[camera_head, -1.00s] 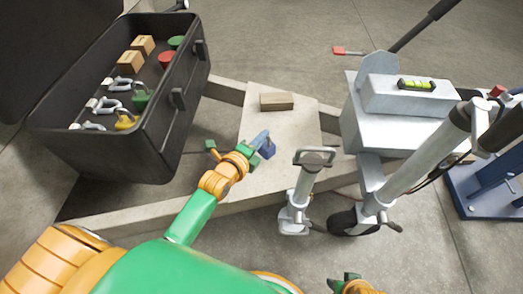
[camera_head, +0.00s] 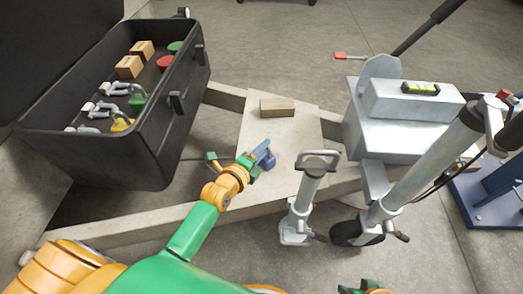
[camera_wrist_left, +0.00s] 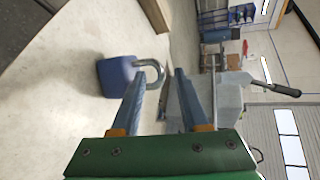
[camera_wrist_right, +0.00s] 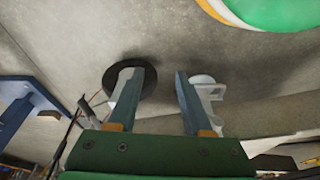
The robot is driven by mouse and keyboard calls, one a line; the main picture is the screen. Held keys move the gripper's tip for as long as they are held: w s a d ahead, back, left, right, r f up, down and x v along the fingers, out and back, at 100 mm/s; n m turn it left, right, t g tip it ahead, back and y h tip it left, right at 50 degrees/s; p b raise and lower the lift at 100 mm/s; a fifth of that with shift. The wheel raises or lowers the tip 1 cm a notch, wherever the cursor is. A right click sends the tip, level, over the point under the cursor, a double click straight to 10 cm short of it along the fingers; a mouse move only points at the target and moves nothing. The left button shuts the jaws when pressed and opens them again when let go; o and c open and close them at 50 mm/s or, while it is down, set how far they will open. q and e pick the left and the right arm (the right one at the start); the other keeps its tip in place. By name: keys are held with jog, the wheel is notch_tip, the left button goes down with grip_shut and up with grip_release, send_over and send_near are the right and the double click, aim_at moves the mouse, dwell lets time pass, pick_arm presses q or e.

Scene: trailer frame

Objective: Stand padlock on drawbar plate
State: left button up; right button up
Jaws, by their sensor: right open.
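A blue padlock (camera_head: 268,162) stands on the pale drawbar plate (camera_head: 251,128), body down. In the left wrist view the blue padlock (camera_wrist_left: 118,76) shows its grey shackle pointing away from the plate. My left gripper (camera_head: 261,151) is beside the padlock's upper part in the head view. In the left wrist view the left gripper (camera_wrist_left: 158,72) is open, with the shackle seen in the gap between the fingertips; contact cannot be told. My right gripper (camera_wrist_right: 163,72) is open and empty; only part of its hand shows at the bottom edge of the head view.
A wooden block (camera_head: 277,107) lies on the plate's far part. The jack post (camera_head: 303,205) and the grey winch box (camera_head: 385,130) stand to the right. Bare plate lies between padlock and block.

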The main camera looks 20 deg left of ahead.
pick_arm(q)
jog(key=shift+r, duration=0.1)
jog(key=p+v, duration=0.5)
jog(key=v, duration=0.7)
pick_arm(e)
jog(key=s+f+g, duration=0.1)
jog(key=s+f, duration=0.2)
jog(key=f, duration=0.7)
jog(key=shift+s+d+f, duration=0.2)
jog(key=shift+d+f, duration=0.15)
jog(key=shift+d, duration=0.1)
